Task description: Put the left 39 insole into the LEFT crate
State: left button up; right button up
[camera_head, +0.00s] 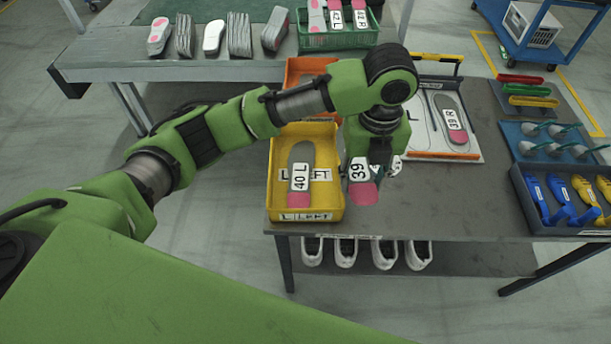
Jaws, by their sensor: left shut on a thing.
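My left gripper (380,154) is shut on an insole (364,192) with a pink end and a white label reading 39. The letter on that label is hidden. The insole hangs by the right edge of the yellow crate (306,215), whose front wall reads L LEFT. Whether it overlaps the crate's rim I cannot tell. A grey and pink insole labelled 40 L (299,178) lies in the yellow crate. My right gripper is not in view.
An insole labelled 39 R (454,120) lies on a white board (470,152) at right. An orange crate (305,68) stands behind the yellow one, partly hidden by my arm. A dark tray (550,215) with blue and yellow items is at far right. White shoes (345,251) sit below the table.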

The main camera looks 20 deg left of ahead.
pick_arm(q)
jog(key=shift+d+f+m, duration=0.1)
jog(key=shift+d+m, duration=0.1)
jog(key=shift+m, duration=0.3)
jog(key=shift+a+f, duration=0.1)
jog(key=w+a+f+p, duration=0.1)
jog(key=a+f, duration=0.3)
jog(key=w+a+f+p, duration=0.2)
jog(key=a+f, duration=0.2)
jog(key=w+a+f+p, duration=0.1)
jog(key=a+f, duration=0.3)
jog(key=a, duration=0.1)
jog(key=shift+w+f, duration=0.15)
jog(key=shift+f, duration=0.3)
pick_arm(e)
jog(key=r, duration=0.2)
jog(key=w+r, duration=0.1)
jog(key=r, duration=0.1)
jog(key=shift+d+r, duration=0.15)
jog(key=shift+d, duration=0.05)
pick_arm(q)
jog(key=shift+f, duration=0.15)
jog(key=shift+f, duration=0.4)
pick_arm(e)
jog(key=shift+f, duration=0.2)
pick_arm(q)
jog(key=shift+f, duration=0.1)
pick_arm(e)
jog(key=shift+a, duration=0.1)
